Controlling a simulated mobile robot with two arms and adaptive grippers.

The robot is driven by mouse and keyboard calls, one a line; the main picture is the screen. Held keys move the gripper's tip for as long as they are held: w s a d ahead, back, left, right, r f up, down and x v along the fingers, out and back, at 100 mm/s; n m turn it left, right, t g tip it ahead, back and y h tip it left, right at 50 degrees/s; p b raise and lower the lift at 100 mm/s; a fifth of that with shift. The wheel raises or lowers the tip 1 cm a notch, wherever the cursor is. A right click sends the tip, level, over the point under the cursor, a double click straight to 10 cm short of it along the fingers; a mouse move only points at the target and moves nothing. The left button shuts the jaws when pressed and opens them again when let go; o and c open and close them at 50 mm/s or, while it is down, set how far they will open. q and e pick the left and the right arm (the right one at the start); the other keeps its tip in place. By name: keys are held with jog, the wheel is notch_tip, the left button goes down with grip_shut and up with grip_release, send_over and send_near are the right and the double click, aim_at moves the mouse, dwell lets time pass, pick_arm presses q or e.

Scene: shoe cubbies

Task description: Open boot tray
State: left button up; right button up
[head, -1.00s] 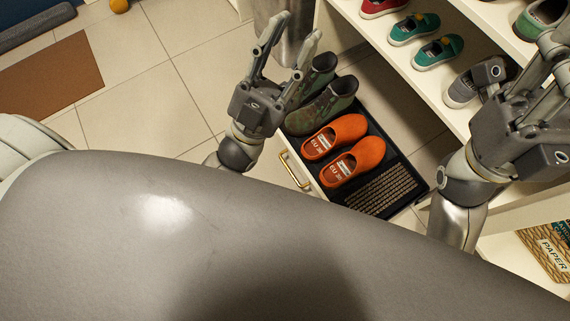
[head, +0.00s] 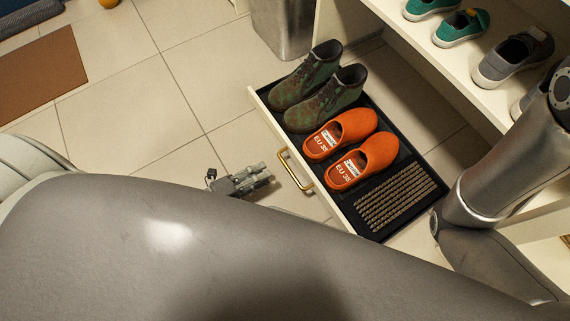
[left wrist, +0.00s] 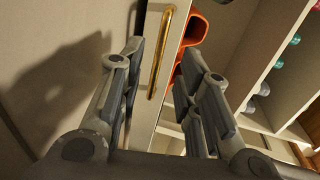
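The boot tray (head: 335,208) is a pull-out drawer with a cream front and black inside; it stands out from the shoe cubbies. Green patterned boots (head: 322,98) and orange clogs (head: 362,160) sit in it. Its brass handle (head: 292,168) is on the front, and it also shows in the left wrist view (left wrist: 160,50). My left gripper (head: 268,179) is low in front of the tray, pointing towards the handle. In the left wrist view its fingers (left wrist: 162,60) are apart, with the handle seen between them; no grip on it shows. My right gripper is out of view.
Shelves (head: 395,30) with teal shoes (head: 461,27) and grey shoes (head: 510,58) rise at the right. A metal bin (head: 283,28) stands behind the tray. A brown mat (head: 40,72) lies at the left. The tiled floor (head: 165,100) left of the tray is clear.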

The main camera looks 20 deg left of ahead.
aim_at(285, 163)
pick_arm(q)
jog(key=b+x, duration=0.3)
jog(key=x, duration=0.4)
jog(key=shift+w+d+f+b, duration=0.15)
jog(key=shift+w+d+b, duration=0.1)
jog(key=shift+w+b, duration=0.05)
jog(key=shift+w+d, duration=0.4)
jog(key=shift+w, duration=0.1)
jog(key=shift+c, duration=0.4)
grip_shut()
